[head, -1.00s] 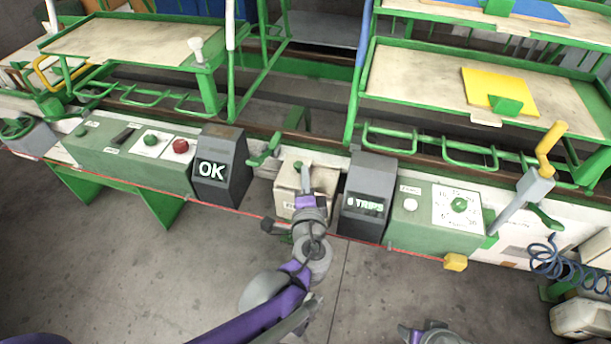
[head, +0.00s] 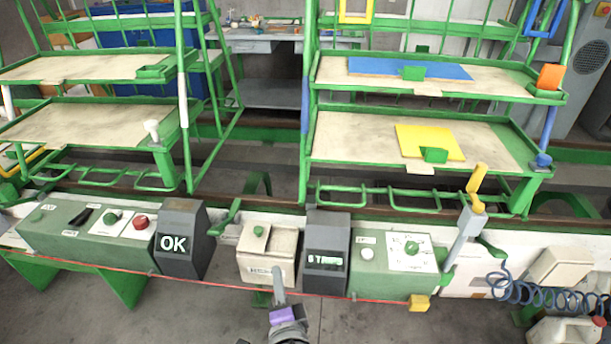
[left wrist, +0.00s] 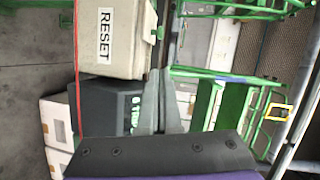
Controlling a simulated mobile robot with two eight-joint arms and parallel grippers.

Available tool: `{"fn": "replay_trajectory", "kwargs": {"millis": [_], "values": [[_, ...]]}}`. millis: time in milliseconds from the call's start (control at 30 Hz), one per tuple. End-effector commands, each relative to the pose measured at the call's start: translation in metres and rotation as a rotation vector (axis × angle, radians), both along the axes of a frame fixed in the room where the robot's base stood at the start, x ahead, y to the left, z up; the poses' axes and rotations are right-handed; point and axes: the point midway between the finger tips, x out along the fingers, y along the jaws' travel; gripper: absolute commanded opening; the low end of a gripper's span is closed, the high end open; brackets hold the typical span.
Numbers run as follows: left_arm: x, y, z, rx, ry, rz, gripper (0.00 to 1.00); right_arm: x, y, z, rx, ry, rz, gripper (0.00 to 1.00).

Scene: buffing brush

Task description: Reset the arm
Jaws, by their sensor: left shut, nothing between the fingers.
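My left gripper (head: 278,272) is shut and empty. In the head view its tip overlaps the lower front of a cream box (head: 252,262), below the green button (head: 258,231) on the box's top. The left wrist view shows the shut fingers (left wrist: 158,100) beside the cream box (left wrist: 120,65), which carries a RESET label (left wrist: 105,35). The green button (left wrist: 160,33) shows at the box's edge there, apart from the fingers. My right gripper is not in view.
A dark OK display (head: 181,240) stands left of the box and a "6 TRIPS" display (head: 326,255) right of it. A green panel with a dial (head: 410,250) and a lever with yellow handle (head: 477,180) are further right.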

Motion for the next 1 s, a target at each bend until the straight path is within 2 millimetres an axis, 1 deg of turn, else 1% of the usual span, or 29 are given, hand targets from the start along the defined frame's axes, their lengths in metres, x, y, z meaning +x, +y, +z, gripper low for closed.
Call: {"fn": "replay_trajectory", "kwargs": {"millis": [67,167,200,267,300,367,400,500,600,700,833,867,900,1000], "values": [[-0.004,0.018,-0.009,-0.045,0.045,0.049,0.00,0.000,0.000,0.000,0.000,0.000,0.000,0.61],[-0.016,0.052,-0.029,-0.160,0.146,0.152,0.00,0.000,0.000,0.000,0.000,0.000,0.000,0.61],[-0.024,0.067,-0.038,-0.219,0.195,0.202,0.00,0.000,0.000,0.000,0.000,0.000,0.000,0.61],[-0.040,0.086,-0.054,-0.319,0.269,0.279,0.00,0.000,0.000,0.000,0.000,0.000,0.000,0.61],[-0.052,0.096,-0.063,-0.390,0.316,0.330,0.00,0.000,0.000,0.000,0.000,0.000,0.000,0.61],[-0.070,0.107,-0.076,-0.500,0.381,0.399,0.00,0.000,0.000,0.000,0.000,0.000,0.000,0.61],[-0.082,0.111,-0.083,-0.574,0.421,0.440,0.00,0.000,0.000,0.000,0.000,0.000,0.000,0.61],[-0.108,0.114,-0.097,-0.747,0.500,0.527,0.00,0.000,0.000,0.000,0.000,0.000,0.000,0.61],[-0.129,0.110,-0.104,-0.905,0.558,0.589,0.00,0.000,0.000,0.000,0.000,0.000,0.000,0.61],[-0.145,0.102,-0.106,-1.050,0.597,0.634,0.00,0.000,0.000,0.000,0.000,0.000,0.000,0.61],[-0.160,0.089,-0.105,-1.232,0.634,0.676,0.00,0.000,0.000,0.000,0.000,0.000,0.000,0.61],[-0.161,0.087,-0.093,-1.240,0.634,0.672,0.00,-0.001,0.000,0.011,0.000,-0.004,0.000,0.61],[-0.160,0.087,-0.078,-1.234,0.630,0.665,0.00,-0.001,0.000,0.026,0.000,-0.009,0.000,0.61],[-0.160,0.087,-0.050,-1.234,0.623,0.658,0.00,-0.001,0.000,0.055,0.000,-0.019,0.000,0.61]]}}
